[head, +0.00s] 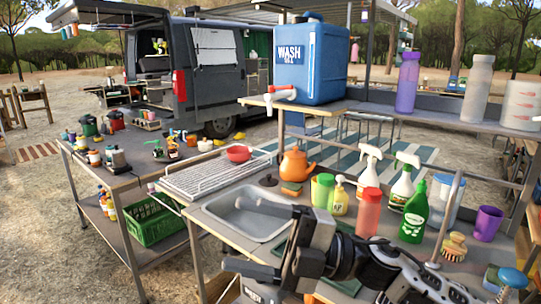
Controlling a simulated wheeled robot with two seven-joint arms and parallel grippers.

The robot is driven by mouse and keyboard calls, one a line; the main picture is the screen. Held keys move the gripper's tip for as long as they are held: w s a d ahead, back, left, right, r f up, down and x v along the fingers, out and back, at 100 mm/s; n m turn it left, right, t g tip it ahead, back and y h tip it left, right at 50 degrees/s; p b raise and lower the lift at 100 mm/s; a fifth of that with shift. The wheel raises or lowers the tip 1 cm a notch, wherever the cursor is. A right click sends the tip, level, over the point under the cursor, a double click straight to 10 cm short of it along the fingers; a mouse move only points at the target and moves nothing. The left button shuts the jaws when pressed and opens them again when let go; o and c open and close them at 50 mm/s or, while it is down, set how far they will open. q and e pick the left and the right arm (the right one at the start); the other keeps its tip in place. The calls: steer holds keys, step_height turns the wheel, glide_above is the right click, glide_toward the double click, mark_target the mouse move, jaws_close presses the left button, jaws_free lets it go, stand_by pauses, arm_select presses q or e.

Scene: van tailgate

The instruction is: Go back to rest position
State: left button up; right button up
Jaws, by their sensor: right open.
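My right gripper (272,243) is at the bottom centre, its arm coming in from the lower right. Its jaws are open and nothing shows between them. It is in front of the metal sink basin (240,222) and hides part of its near right side. My right arm also covers part of the counter (212,233) in front of the bottles. My left gripper is not in view.
A blue water tank (325,62) stands on the raised shelf.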

steer(key=w+d+f+m+t+h, duration=0.1)
steer(key=d+f+m+t+h, duration=0.45)
steer(key=f+m+t, duration=0.4)
steer(key=w+d+f+m+t+h, duration=0.1)
steer(key=d+f+m+t+h, duration=0.45)
steer(key=f+m, duration=0.7)
steer(key=s+d+f+m+g+h, duration=0.2)
steer(key=s+d+f+m+h, duration=0.1)
steer(key=s+f, duration=0.4)
steer(key=s+d+f+m+g+h, duration=0.3)
steer(key=s+f+m, duration=0.3)
steer(key=s+f, duration=0.2)
steer(key=shift+s+d+f+h, duration=0.2)
steer(key=shift+d+f+h, duration=0.3)
steer(key=shift+f, duration=0.25)
